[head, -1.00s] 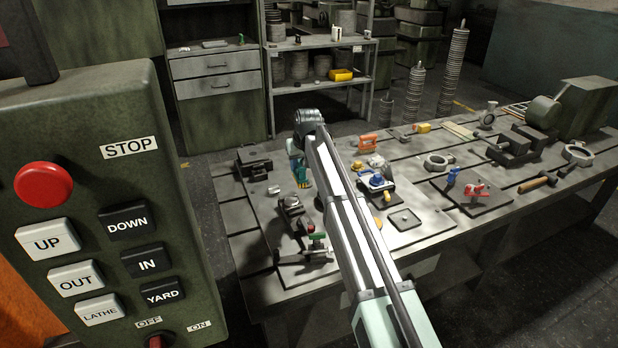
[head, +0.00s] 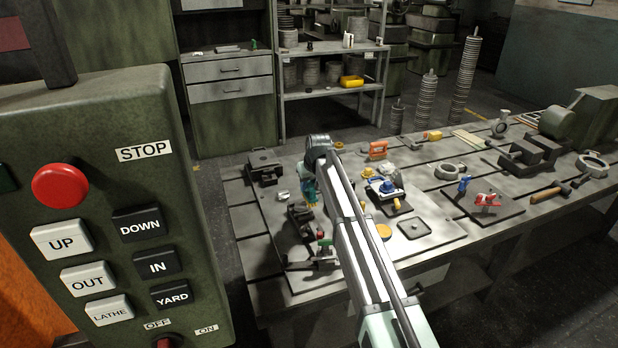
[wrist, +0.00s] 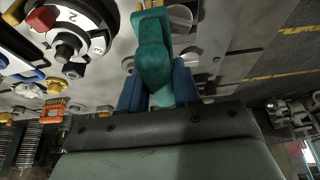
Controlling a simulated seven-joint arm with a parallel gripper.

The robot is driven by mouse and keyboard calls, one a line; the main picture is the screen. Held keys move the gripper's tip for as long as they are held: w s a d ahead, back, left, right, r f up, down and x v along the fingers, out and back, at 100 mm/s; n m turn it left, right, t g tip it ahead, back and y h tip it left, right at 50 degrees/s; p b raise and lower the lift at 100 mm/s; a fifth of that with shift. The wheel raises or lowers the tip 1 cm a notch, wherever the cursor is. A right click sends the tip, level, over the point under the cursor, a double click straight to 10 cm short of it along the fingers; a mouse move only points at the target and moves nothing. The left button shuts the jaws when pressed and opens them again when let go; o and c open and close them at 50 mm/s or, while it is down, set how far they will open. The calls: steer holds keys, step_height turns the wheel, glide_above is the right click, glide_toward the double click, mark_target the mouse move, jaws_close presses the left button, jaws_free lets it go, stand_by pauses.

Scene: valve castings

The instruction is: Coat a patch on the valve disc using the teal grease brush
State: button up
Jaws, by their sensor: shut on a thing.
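My gripper (wrist: 158,90) has blue fingers, shut on the teal grease brush (wrist: 153,55). In the head view my gripper (head: 308,188) is small and partly behind my arm, over the left part of the bench. A round grey piece (wrist: 181,17) lies just beyond the brush in the wrist view; I cannot tell whether it is the valve disc, or whether the brush touches it.
A control panel (head: 110,130) with a red stop button fills the left. The bench (head: 465,236) holds an orange block (head: 378,150), a blue-topped casting (head: 388,187), a square plate (head: 414,229) and a hammer (head: 555,191). A dark dial (wrist: 75,32) is left of the brush.

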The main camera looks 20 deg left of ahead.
steer(key=shift+s+a+f, duration=0.2)
steer(key=shift+a+f, duration=0.4)
steer(key=shift+f, duration=0.35)
steer(key=shift+c, duration=0.5)
steer(key=shift+s+a, duration=0.3)
steer(key=shift+a, duration=0.5)
steer(key=shift+s+a, duration=0.25)
steer(key=shift+a, duration=0.6)
steer(key=shift+s+a, duration=0.3)
steer(key=shift+a, duration=0.5)
steer(key=d, duration=0.2)
steer(key=w+d, duration=0.1)
steer(key=d, duration=0.1)
steer(key=w+d, duration=0.1)
steer(key=d, duration=0.1)
steer(key=shift+r, duration=4.05)
